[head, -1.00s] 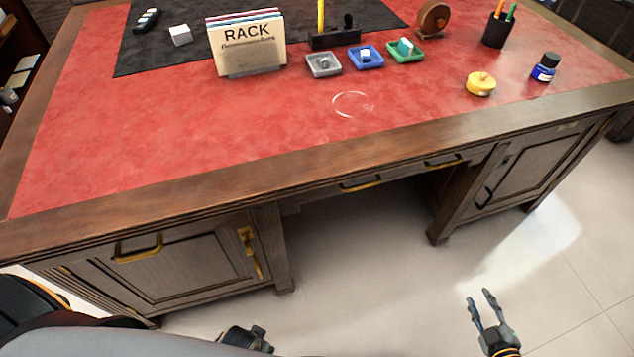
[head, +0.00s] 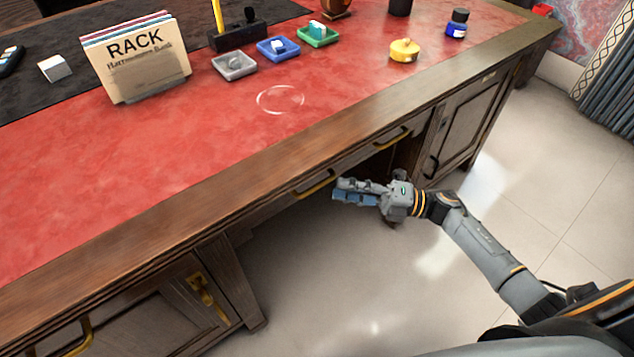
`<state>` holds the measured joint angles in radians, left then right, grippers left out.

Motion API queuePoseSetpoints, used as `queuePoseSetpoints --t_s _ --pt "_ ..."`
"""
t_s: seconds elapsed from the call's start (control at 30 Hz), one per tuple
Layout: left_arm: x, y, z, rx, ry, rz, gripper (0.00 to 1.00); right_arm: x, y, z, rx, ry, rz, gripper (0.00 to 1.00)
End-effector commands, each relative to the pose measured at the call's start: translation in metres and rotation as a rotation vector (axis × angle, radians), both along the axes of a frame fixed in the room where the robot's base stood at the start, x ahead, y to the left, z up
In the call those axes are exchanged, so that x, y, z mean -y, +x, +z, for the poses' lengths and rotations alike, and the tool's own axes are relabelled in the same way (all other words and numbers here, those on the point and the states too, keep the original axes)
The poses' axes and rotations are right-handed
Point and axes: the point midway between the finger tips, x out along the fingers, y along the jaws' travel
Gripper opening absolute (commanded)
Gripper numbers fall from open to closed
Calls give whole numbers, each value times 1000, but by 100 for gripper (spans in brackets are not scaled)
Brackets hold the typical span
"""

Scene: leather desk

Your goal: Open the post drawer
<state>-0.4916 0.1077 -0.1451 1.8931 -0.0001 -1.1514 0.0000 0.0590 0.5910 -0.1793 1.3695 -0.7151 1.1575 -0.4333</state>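The desk's middle front has a shallow drawer section with two brass pull handles, a left handle (head: 316,184) and a right handle (head: 393,139). I cannot read a label that says which is the post drawer. The drawer fronts look flush with the desk. My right gripper (head: 336,189) is just below and right of the left handle, its fingers pointing left. The two fingers show apart, with nothing seen between them. I cannot tell whether a fingertip touches the handle. My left gripper is not in view.
The left pedestal has a brass handle (head: 78,338) and a brass latch (head: 207,298). A right cabinet door (head: 468,122) has a dark handle. A card rack (head: 135,58), small trays (head: 234,66) and a yellow pot (head: 404,50) stand on top. The floor before the desk is clear.

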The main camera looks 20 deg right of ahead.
Motion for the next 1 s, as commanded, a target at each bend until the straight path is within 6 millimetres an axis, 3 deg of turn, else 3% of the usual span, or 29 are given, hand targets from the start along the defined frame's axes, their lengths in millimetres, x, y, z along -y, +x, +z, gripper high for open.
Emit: queuePoseSetpoints --t_s 0.1,0.3,0.73,0.9,1.0 --pt "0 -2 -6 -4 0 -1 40 -23 11 5 2 2 0 35" --pt "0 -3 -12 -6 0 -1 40 -48 22 8 0 2 -1 35" --pt "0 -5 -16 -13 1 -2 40 -57 26 8 -1 1 -1 35" --pt "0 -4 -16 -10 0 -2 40 -57 26 8 -1 1 -2 2" --pt "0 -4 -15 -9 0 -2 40 -57 26 8 -1 1 -2 0"
